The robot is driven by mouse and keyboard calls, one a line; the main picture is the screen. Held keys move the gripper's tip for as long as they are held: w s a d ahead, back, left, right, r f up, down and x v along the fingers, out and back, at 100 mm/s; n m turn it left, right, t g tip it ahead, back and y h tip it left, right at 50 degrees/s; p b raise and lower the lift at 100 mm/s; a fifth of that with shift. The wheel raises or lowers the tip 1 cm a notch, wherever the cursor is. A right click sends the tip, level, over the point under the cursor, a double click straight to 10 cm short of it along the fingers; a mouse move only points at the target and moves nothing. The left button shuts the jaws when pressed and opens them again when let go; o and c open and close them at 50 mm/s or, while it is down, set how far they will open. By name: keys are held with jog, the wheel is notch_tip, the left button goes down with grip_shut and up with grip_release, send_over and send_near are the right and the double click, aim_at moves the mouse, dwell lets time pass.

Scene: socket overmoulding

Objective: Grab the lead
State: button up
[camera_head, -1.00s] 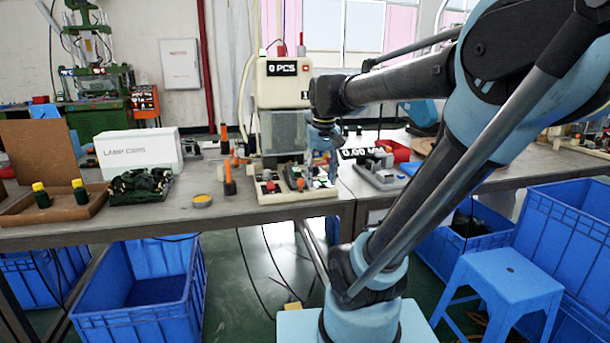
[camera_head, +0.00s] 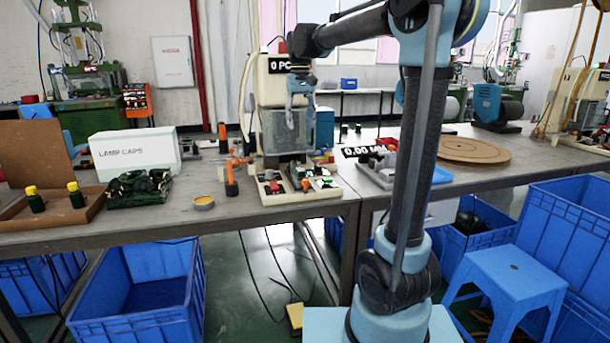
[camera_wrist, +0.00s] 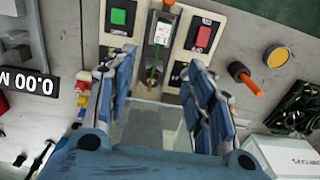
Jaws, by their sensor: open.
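My gripper (camera_head: 300,100) is open and empty, raised in front of the press (camera_head: 276,90) and above its base. In the wrist view its two blue fingers (camera_wrist: 158,80) are spread wide, pointing at the press base (camera_wrist: 205,40). Between them, on the metal middle part of that base, a thin green strand, possibly a lead (camera_wrist: 154,72), runs down from a small white-and-red piece (camera_wrist: 163,30). A dark green tangle, perhaps of leads (camera_head: 135,191), lies on the table to the left, apart from my gripper; it also shows in the wrist view (camera_wrist: 297,108).
A green button (camera_wrist: 118,16) and a red button (camera_wrist: 203,36) flank the middle of the base. An orange-handled tool (camera_head: 231,184) stands left of the press, near a yellow tin (camera_head: 203,202). A white box (camera_head: 135,152) stands behind the tangle. A grey fixture (camera_head: 375,172) lies right.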

send_over(300, 168)
notch_tip(300, 168, down, 12)
jog(key=shift+s+d+r, duration=0.1)
jog(key=shift+d+r, duration=0.05)
jog(key=shift+s+f, duration=0.1)
jog(key=shift+f, duration=2.7)
jog(key=c, duration=1.1)
